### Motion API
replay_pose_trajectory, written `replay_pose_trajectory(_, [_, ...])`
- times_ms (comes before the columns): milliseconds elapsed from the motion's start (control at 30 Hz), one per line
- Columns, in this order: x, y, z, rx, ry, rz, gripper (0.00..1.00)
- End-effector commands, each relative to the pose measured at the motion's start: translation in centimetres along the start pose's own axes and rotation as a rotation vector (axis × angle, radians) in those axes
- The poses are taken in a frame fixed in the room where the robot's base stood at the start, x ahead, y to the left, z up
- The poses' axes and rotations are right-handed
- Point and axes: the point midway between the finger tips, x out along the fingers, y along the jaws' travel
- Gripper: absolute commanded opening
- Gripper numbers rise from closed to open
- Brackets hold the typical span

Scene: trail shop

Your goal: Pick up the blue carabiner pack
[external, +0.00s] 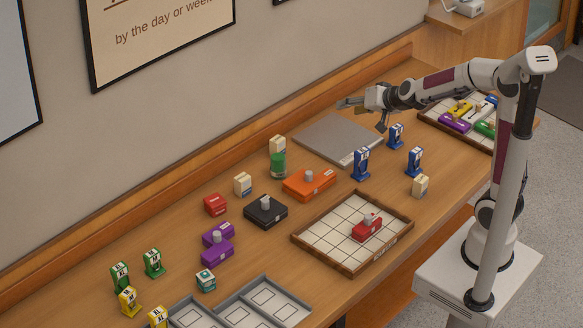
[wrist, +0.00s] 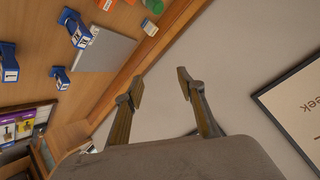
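Three similar blue packs stand upright on the counter, each with a pale label: one near the grey plate (external: 361,164), one farther back (external: 396,135), and one to the right (external: 414,161). I cannot tell from their shapes which is the carabiner pack. Blue packs also show at the left of the wrist view (wrist: 75,28), (wrist: 60,78), (wrist: 8,62). My gripper (external: 366,112) is raised above the far end of the grey plate, apart from the packs. In the wrist view its two fingers (wrist: 160,84) are spread with nothing between them.
A grey flat plate (external: 338,139) lies by the wall. A tray with coloured packs (external: 430,117) is at the far right, and a gridded tray (external: 318,234) holding a red box is nearer. An orange box (external: 309,184) and a small cream box (external: 420,186) stand near the blue packs.

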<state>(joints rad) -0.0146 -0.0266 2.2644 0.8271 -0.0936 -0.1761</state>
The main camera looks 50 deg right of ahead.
Motion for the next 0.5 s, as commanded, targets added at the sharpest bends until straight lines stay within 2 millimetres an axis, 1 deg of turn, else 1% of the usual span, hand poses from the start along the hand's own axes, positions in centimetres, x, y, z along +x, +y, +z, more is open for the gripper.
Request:
replay_pose_trajectory(33, [1.1,0.6,-0.2,0.022,0.016,0.023,0.39])
replay_pose_trajectory(200, [4.2,3.1,-1.5,0.095,0.092,0.110,0.39])
replay_pose_trajectory(367, [6.8,6.1,-2.2,0.153,0.161,0.208,0.39])
replay_pose_trajectory(500, [8.6,9.2,-2.4,0.197,0.221,0.308,0.39])
